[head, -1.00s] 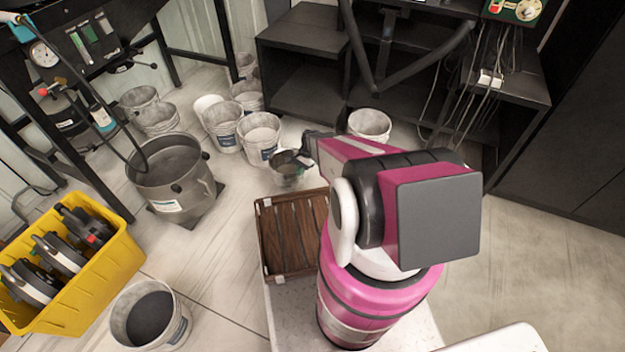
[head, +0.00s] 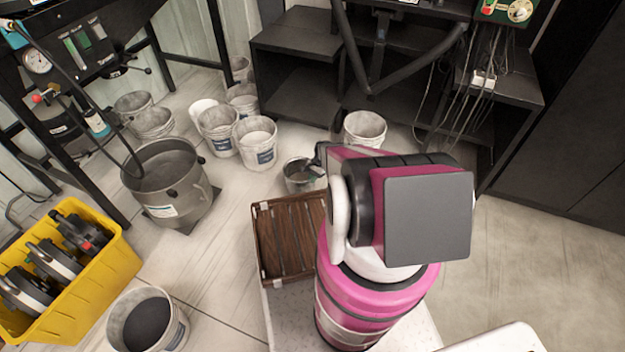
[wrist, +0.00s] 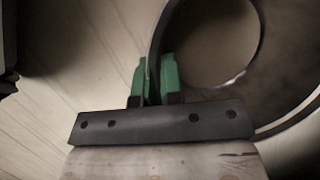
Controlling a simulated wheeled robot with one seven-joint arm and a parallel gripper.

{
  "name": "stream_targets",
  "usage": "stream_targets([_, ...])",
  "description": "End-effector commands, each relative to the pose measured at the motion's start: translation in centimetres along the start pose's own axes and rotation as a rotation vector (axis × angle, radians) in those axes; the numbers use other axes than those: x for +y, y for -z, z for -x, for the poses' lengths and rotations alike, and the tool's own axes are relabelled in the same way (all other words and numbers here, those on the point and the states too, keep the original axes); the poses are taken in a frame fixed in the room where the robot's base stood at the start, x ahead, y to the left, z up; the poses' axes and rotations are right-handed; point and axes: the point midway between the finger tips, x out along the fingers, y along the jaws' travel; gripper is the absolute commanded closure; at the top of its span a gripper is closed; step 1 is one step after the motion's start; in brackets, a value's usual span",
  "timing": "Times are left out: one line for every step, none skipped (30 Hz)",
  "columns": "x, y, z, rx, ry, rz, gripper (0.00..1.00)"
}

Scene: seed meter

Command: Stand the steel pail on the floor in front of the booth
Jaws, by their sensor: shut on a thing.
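The steel pail (head: 298,178) is a small grey metal pail, in front of the dark booth-like bench (head: 295,40). My gripper (head: 318,164) is shut on the pail's rim at its right side, and the pail looks upright. In the wrist view the green fingertips (wrist: 154,78) pinch the thin rim, with the pail's round inside (wrist: 212,45) to the right. I cannot tell whether the pail's bottom touches the floor. My arm hides part of the floor to its right.
White buckets (head: 255,150) stand just left and behind, and another (head: 365,130) stands right and behind. A wooden slatted tray (head: 287,270) is nearer me. A large steel pot (head: 170,190) and a yellow bin (head: 110,275) are left. Floor at right (head: 535,245) is clear.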

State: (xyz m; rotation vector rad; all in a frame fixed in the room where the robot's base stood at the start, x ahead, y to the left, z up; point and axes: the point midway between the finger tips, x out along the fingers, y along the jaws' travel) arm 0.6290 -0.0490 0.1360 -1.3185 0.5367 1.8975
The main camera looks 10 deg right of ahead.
Motion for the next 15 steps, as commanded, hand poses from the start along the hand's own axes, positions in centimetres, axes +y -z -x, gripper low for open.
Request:
stream_targets([-0.03, 0.09, -0.17, 0.0, 0.001, 0.0, 1.0])
stream_targets([-0.02, 0.07, -0.16, 0.0, 0.001, 0.0, 1.0])
stream_targets([-0.01, 0.03, -0.12, 0.0, 0.002, 0.0, 1.0])
stream_targets([-0.01, 0.02, -0.1, 0.0, 0.002, 0.0, 1.0])
stream_targets([-0.01, 0.02, -0.09, 0.0, 0.002, 0.0, 1.0])
stream_targets([-0.01, 0.02, -0.09, 0.0, 0.002, 0.0, 1.0])
stream_targets([-0.01, 0.02, -0.09, 0.0, 0.002, 0.0, 1.0])
stream_targets([-0.01, 0.03, -0.11, 0.0, 0.002, 0.0, 1.0])
stream_targets([-0.02, 0.06, -0.18, 0.0, 0.002, 0.0, 1.0])
stream_targets([-0.02, 0.11, -0.25, 0.0, 0.002, 0.0, 1.0])
stream_targets([-0.01, 0.14, -0.33, 0.0, 0.002, 0.0, 1.0])
stream_targets([0.0, 0.13, -0.31, 0.001, 0.001, 0.0, 0.8])
stream_targets([0.0, 0.13, -0.3, 0.001, 0.001, 0.0, 0.7])
stream_targets([0.0, 0.12, -0.3, 0.001, 0.001, 0.0, 0.67])
stream_targets([0.0, 0.12, -0.3, 0.001, 0.001, 0.0, 0.67])
